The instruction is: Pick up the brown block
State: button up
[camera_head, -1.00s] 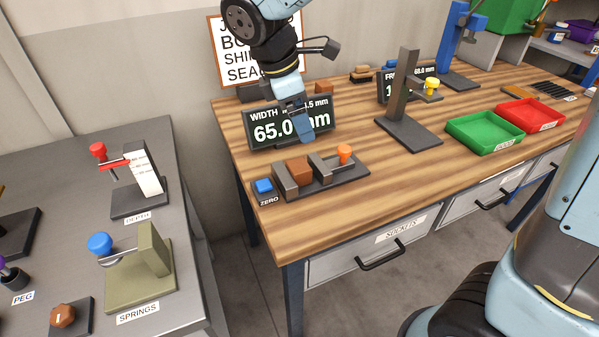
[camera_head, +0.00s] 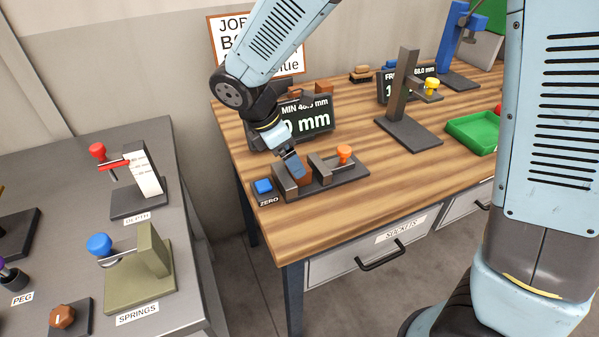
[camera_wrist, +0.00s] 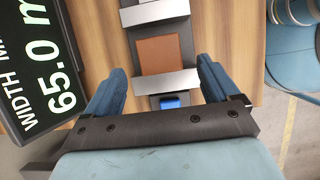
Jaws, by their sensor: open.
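The brown block (camera_wrist: 159,55) sits between the two grey jaws of the width gauge (camera_head: 345,173) on the wooden bench. In the head view the block (camera_head: 306,181) is partly hidden by my gripper (camera_head: 293,164). My gripper is open and points down at the block. In the wrist view its blue fingers stand apart, one to the left and one to the right of the block, with gaps on both sides. I cannot tell from these frames whether the fingertips reach down to the block's height.
A blue ZERO button (camera_head: 263,187) is close to the gauge's left end, and an orange knob (camera_head: 344,152) is at its right. A width display (camera_head: 312,122) stands just behind. A dark post stand (camera_head: 404,105) and green tray (camera_head: 472,131) are to the right.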

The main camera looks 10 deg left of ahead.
aim_at(306, 180)
jog(key=shift+w+d+x, duration=0.1)
jog(key=shift+x, duration=1.25)
jog(key=shift+w+d+x, duration=0.15)
jog(key=shift+x, duration=1.2)
jog(key=shift+r, duration=0.15)
jog(key=shift+c, duration=0.3)
jog(key=c, duration=1.2)
